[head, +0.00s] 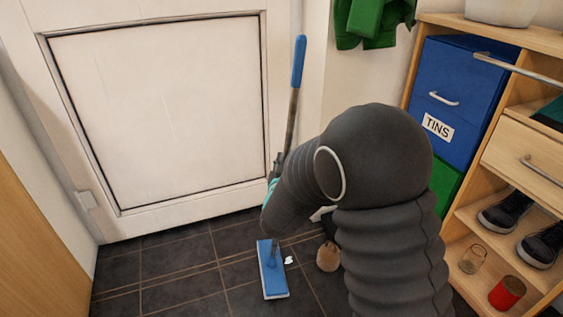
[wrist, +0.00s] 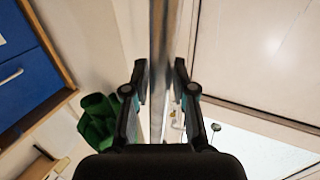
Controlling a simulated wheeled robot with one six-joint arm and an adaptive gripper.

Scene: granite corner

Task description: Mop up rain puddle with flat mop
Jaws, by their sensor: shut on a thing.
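The flat mop stands nearly upright, leaning slightly, with a blue hand grip (head: 298,62) at the top of its grey pole. Its blue rectangular head (head: 271,268) lies flat on the dark tiled floor in front of the white door. My gripper (wrist: 160,72) is shut on the mop pole (wrist: 158,30), with one finger on each side of it. In the head view my dark arm largely hides the gripper and part of the pole. A small white patch (head: 289,260) lies just right of the mop head; I cannot tell if it is water.
The white door (head: 160,110) closes off the back. A wooden shelf unit at the right holds a blue TINS box (head: 455,90), dark shoes (head: 543,245), a glass jar (head: 473,259) and a red can (head: 507,292). A brown rounded thing (head: 328,257) stands near my arm. Floor at left is clear.

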